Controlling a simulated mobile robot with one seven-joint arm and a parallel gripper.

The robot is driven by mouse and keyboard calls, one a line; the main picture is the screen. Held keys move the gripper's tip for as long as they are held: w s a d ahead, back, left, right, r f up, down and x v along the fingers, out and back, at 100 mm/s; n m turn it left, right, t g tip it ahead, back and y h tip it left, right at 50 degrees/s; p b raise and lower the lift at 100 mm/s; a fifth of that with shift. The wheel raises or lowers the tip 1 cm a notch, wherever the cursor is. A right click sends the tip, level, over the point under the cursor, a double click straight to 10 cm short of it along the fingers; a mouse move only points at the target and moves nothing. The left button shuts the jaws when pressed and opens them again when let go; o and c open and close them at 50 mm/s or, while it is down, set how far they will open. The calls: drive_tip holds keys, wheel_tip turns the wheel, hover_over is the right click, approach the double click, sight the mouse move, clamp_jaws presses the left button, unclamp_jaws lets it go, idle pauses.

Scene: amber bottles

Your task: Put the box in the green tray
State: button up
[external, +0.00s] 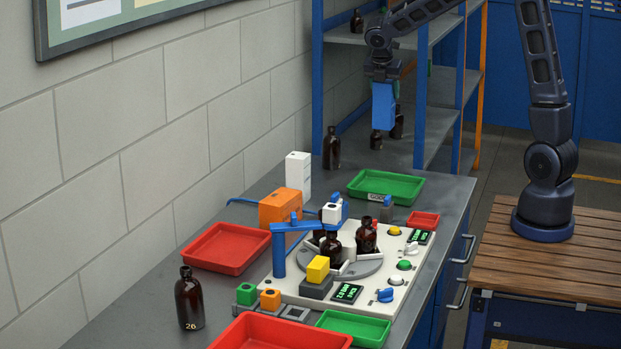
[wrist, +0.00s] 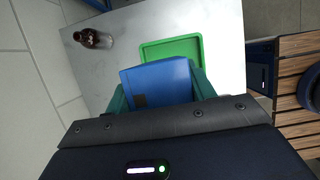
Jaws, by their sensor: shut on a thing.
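A blue box (external: 383,106) hangs upright from my gripper (external: 382,76), which is shut on its top. In the external view the box is in the air above the far end of the bench. In the wrist view the blue box (wrist: 158,84) sits between the green fingers and covers part of the green tray. The large green tray (external: 411,190) lies on the bench, and it also shows in the wrist view (wrist: 150,53). Its visible inside looks empty. A smaller green tray (external: 373,337) lies at the bench's near end.
An amber bottle (external: 332,148) stands left of the large green tray. A blue shelf rack (external: 421,80) holding bottles stands behind. A white box (external: 298,175), an orange block (external: 281,207), a turntable station (external: 370,262) and red trays (external: 229,235) fill the nearer bench.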

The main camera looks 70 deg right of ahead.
drive_tip(key=shift+s+a+f, duration=0.1)
drive_tip(key=shift+s+f, duration=0.1)
drive_tip(key=shift+s, duration=0.25)
drive_tip(key=shift+s+f, duration=0.2)
drive_tip(key=shift+s, duration=0.25)
wheel_tip(320, 180, down, 20)
drive_tip(key=o, duration=1)
